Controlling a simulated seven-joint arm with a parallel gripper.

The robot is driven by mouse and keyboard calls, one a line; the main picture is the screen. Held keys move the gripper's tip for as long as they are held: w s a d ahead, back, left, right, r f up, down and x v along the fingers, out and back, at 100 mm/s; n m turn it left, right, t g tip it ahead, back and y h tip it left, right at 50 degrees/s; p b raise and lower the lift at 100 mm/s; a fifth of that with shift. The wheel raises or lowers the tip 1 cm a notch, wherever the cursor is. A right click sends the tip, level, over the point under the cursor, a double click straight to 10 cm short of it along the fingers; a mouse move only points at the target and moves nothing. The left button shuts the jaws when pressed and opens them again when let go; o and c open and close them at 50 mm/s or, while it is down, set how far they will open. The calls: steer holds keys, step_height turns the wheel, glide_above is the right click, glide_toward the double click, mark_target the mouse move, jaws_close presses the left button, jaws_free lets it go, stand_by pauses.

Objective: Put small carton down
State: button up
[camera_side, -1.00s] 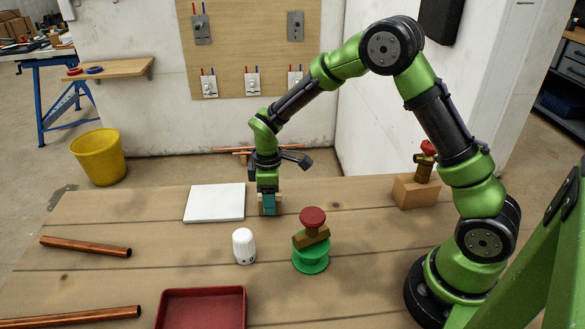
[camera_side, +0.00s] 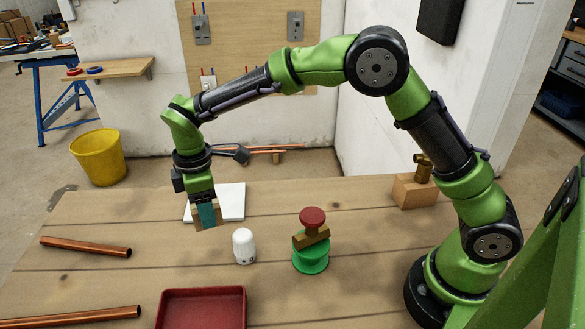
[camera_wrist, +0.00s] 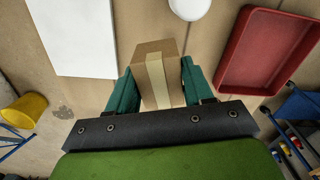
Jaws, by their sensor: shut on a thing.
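The small carton (camera_wrist: 156,75) is a brown box with a paler tape strip. In the wrist view it sits between the two teal fingers of my gripper (camera_wrist: 157,82), which is shut on it. In the side view my gripper (camera_side: 206,215) points down in front of the white plate, and most of the carton (camera_side: 195,217) is hidden behind a teal finger. The carton appears held above the wooden bench, though the exact gap is hard to tell.
The white plate (camera_side: 232,203) lies behind my gripper. A red tray (camera_side: 203,310) is at the front and copper pipes (camera_side: 85,247) lie left. Bare bench lies between.

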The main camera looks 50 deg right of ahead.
steer(key=a+r+n, duration=0.1)
steer(key=a, duration=0.6)
step_height(320, 180, down, 9)
steer(key=shift+f, duration=0.15)
steer(key=shift+f, duration=0.15)
steer(key=o, duration=1.1)
steer(key=shift+c, duration=0.2)
